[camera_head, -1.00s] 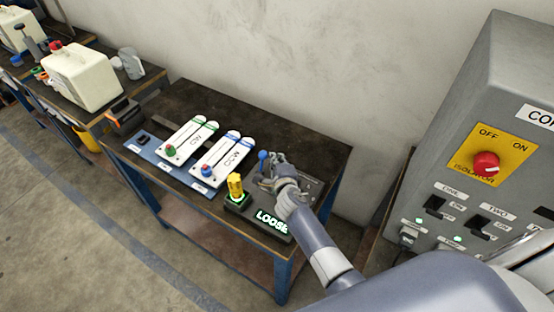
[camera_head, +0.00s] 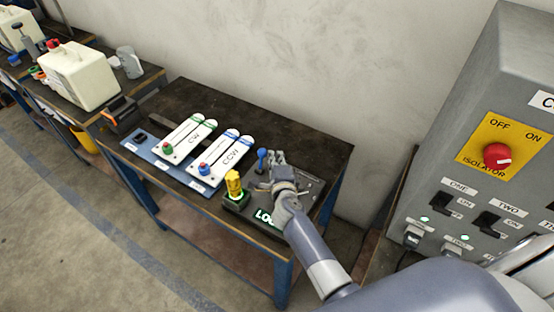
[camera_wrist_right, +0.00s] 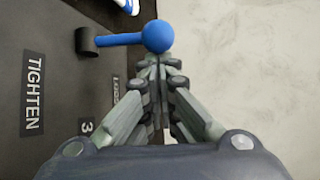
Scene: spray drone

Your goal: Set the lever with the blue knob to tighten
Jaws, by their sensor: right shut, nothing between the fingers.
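The lever with the blue knob (camera_head: 262,155) stands on a dark panel (camera_head: 312,190) on the table. In the right wrist view the round blue knob (camera_wrist_right: 157,36) is just beyond my fingertips, and its blue shaft runs left to a dark pivot. A "TIGHTEN" label (camera_wrist_right: 33,92) lies to the left, and a second label (camera_wrist_right: 116,92) nearer the fingers is partly hidden. My right gripper (camera_head: 277,160) is shut and empty beside the knob, and its fingertips (camera_wrist_right: 158,62) seem close to it; contact is unclear. My left gripper is not in view.
White CW (camera_head: 190,138) and CCW (camera_head: 222,160) boards with green and blue knobs lie left of the lever. A yellow part (camera_head: 234,184) stands on a dark block in front. A grey control cabinet (camera_head: 420,150) with a red isolator knob rises at right.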

